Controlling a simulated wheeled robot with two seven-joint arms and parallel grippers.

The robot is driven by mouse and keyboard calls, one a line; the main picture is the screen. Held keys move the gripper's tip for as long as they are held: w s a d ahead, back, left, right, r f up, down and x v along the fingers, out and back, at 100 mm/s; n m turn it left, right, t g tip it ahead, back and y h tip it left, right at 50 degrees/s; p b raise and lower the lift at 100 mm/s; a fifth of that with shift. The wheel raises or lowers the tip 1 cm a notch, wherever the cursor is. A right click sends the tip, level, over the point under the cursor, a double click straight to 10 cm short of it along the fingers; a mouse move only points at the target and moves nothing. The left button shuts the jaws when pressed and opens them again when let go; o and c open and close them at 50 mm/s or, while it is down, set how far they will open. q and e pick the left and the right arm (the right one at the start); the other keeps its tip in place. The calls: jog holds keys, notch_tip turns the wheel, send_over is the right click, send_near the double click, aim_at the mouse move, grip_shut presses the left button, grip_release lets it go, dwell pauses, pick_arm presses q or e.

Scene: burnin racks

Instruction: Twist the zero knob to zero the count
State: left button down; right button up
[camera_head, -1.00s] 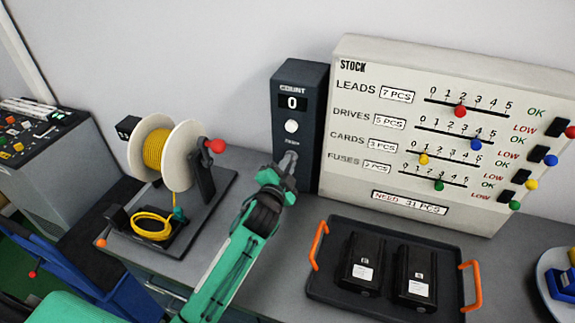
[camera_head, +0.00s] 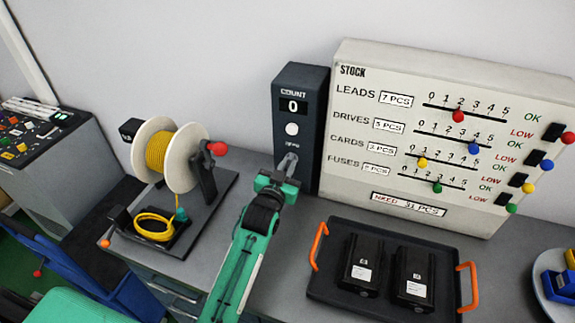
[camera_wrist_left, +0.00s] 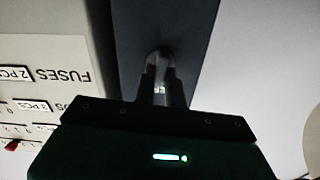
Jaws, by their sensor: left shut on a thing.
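The dark counter box (camera_head: 301,90) stands upright against the wall, and its COUNT display (camera_head: 293,106) reads 0. A white round button (camera_head: 292,129) sits below the display, with a small blurred label under it. My left gripper (camera_head: 288,163) reaches up to the lower front of the box, its fingers close together just below that label. The zero knob is mostly hidden by the fingers. In the left wrist view, the fingers (camera_wrist_left: 160,72) are closed around a pale grey piece at the box's face, which I take for the knob. My right gripper is not in view.
A stock board (camera_head: 450,70) with coloured sliders stands right of the box. A dark tray (camera_head: 330,285) with orange handles holds two black packs at the front right. A yellow cable reel (camera_head: 178,155) stands on the left. Bare bench lies beside my arm.

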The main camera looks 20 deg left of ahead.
pick_arm(q)
jog(key=shift+n, duration=0.5)
jog(key=shift+f, duration=0.1)
jog(key=c, duration=1.5)
grip_release()
jog(key=shift+o, duration=0.2)
jog(key=shift+s, duration=0.1)
jog(key=s+b, duration=0.3)
jog(key=s, duration=1)
jog(key=shift+s+a, duration=0.25)
jog(key=shift+s, duration=0.1)
